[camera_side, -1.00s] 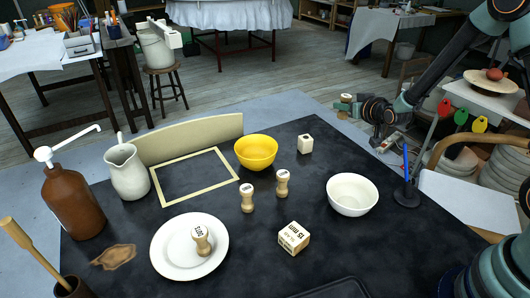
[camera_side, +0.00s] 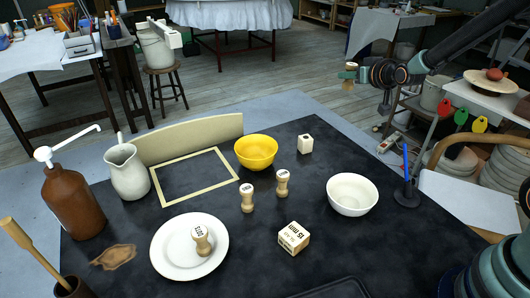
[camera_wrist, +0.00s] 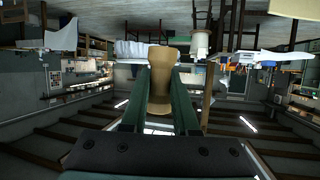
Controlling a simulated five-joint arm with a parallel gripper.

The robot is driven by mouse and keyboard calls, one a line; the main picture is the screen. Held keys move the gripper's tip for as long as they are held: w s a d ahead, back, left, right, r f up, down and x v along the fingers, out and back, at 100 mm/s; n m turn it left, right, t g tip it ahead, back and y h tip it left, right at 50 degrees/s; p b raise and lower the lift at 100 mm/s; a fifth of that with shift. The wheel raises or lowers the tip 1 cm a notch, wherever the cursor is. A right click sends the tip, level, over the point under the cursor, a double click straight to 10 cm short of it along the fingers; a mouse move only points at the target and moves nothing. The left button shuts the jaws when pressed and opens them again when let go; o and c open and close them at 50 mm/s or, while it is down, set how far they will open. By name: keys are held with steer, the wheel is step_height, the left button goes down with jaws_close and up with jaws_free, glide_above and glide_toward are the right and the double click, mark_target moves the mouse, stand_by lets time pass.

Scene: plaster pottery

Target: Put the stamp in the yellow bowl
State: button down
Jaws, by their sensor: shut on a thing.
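My gripper (camera_side: 354,75) is raised well above the far right of the dark table. It is shut on a wooden stamp (camera_side: 348,85), partly hidden by the jaws. In the wrist view the stamp (camera_wrist: 160,77) shows tan between the two green fingers (camera_wrist: 160,100). The yellow bowl (camera_side: 256,148) stands on the table, below and left of my gripper, and looks empty. Two similar stamps, one (camera_side: 247,198) and another (camera_side: 282,183), stand upright in front of the bowl. A third stamp (camera_side: 202,240) stands on the white plate (camera_side: 168,252).
A white bowl (camera_side: 352,201) and a blue pen in a dark holder (camera_side: 406,195) are at the right. A small pale block (camera_side: 305,144) and a larger printed block (camera_side: 293,238) lie on the table. A frame (camera_side: 163,185), pitcher (camera_side: 127,172) and brown bottle (camera_side: 73,205) are left.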

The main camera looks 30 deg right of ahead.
steer(key=w+a+r+n+y, duration=0.1)
steer(key=w+a+n+y, duration=0.2)
steer(key=a, duration=1)
steer(key=r+n+y, duration=0.1)
steer(key=n+y, duration=0.2)
glide_above(262, 153)
steer(key=s+a, duration=0.3)
steer(key=s, duration=0.2)
steer(key=f, duration=1.9)
steer(key=shift+s+f, duration=0.15)
steer(key=shift+s, duration=0.05)
steer(key=shift+f, duration=0.25)
steer(key=shift+f, duration=0.35)
steer(key=c, duration=0.7)
jaws_free()
steer(key=shift+r, duration=0.15)
